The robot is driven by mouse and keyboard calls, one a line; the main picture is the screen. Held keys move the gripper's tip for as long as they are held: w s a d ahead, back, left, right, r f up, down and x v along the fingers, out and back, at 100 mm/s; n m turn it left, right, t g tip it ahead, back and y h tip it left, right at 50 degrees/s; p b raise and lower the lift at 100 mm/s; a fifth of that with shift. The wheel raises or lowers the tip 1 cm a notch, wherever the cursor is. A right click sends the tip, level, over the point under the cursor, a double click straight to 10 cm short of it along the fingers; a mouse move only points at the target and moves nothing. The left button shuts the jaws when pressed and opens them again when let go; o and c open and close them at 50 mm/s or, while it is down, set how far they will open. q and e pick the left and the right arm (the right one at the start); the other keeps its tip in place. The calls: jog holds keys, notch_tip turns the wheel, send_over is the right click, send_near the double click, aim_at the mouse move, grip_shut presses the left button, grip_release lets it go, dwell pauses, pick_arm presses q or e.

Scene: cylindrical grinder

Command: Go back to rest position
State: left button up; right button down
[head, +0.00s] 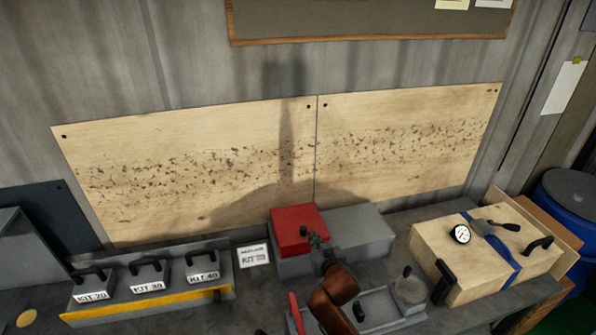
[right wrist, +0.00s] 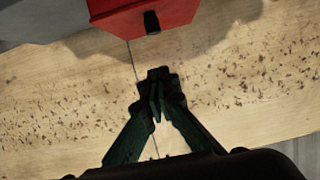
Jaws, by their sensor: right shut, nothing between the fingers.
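My right gripper (head: 313,238) is in the head view, at the end of my brown-orange arm, in front of the red and grey block. In the right wrist view my right gripper (right wrist: 158,82) has its dark green fingers closed together with nothing between them. The fingertips show against the speckled wood panel (right wrist: 60,120), below the red block (right wrist: 165,14) in the picture. My left gripper is in neither view.
Kit blocks with black handles (head: 150,275) stand at left. A wooden case (head: 440,250) with a dial gauge (head: 460,234) stands at right. A grey tray (head: 375,305) lies in front. A blue barrel (head: 570,200) is far right.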

jog(key=s+d+f+m+g+h, duration=0.1)
jog(key=s+d+f+g, duration=0.2)
jog(key=s+d+f, duration=0.6)
jog(key=s+d+f+m+g+h, duration=0.1)
jog(key=s+d+f+g+h, duration=0.1)
jog(key=s+d+f, duration=0.7)
jog(key=s+d+f+g, duration=0.2)
jog(key=s, duration=0.7)
jog(key=s+d+f+g, duration=0.2)
jog(key=s+d, duration=0.1)
jog(key=s, duration=0.7)
jog(key=s+d+f+g, duration=0.1)
jog(key=s+d+f, duration=0.1)
jog(key=s, duration=0.7)
notch_tip(320, 180, down, 33)
jog(key=s+a+g+b, duration=0.1)
jog(key=g+b, duration=0.1)
jog(key=b, duration=0.2)
jog(key=s+f+n+g+b, duration=0.1)
jog(key=s+f+b, duration=0.1)
jog(key=s+f, duration=1.8)
jog(key=shift+a+f+b, duration=0.15)
jog(key=shift+f+b, duration=0.2)
jog(key=shift+f, duration=0.55)
